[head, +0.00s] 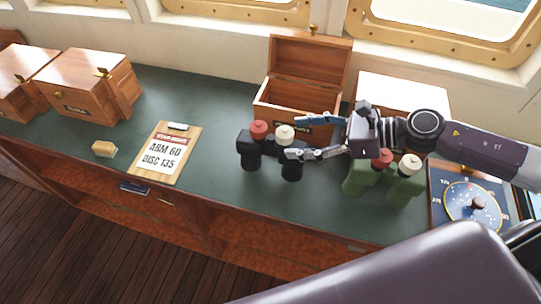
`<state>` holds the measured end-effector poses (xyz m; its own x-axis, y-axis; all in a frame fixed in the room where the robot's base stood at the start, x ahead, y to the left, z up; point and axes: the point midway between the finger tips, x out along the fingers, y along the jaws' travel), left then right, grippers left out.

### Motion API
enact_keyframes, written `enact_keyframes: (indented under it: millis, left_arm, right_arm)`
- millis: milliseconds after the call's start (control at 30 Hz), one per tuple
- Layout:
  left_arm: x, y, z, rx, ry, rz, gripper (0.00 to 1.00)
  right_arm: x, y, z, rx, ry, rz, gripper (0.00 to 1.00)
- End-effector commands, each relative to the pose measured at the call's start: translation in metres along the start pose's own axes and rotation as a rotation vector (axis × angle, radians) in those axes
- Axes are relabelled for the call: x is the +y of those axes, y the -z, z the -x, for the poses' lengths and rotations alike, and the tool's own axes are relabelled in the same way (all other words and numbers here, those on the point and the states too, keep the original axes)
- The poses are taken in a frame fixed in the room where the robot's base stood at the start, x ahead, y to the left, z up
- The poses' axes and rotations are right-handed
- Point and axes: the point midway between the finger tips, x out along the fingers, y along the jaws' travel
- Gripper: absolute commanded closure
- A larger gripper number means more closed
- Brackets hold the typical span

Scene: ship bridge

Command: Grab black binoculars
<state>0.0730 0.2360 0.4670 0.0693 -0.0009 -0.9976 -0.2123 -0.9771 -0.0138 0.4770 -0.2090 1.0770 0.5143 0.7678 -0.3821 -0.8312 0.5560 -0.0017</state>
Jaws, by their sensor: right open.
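The black binoculars (254,152) stand upright on the green counter top, with one red and one cream eyepiece on top. My right gripper (293,137) comes in from the right and is open. Its fingers point left, at the cream-topped barrel; one finger is behind it and one in front of its right side. I cannot tell whether they touch it. My left gripper is not in view.
Green binoculars (357,180) stand under my right wrist. An open wooden box (290,94) is behind the black binoculars. A clipboard (167,152), a sponge-like block (105,149) and closed wooden boxes (90,84) are to the left. A blue dial chart (472,205) is at right.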

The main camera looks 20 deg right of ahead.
Motion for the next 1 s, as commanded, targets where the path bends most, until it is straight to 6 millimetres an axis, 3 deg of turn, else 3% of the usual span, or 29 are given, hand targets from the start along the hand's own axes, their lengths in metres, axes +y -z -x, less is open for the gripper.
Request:
enact_keyframes:
  millis: [33, 267, 467, 767, 1000]
  left_arm:
    - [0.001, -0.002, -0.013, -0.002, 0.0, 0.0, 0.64]
    - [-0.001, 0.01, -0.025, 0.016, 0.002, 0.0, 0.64]
    - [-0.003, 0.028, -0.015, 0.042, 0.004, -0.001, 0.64]
    - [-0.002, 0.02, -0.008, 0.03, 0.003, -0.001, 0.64]
    - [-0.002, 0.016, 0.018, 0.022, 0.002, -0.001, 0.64]
  right_arm:
    - [0.0, 0.012, -0.005, 0.0, 0.0, 0.0, 0.36]
    - [-0.001, 0.023, -0.01, -0.001, 0.001, 0.0, 0.36]
    - [-0.002, 0.019, -0.021, -0.005, 0.004, -0.001, 0.36]
    - [-0.002, 0.02, -0.037, -0.002, 0.002, -0.001, 0.36]
    - [-0.007, 0.013, -0.061, -0.005, 0.001, -0.003, 0.36]
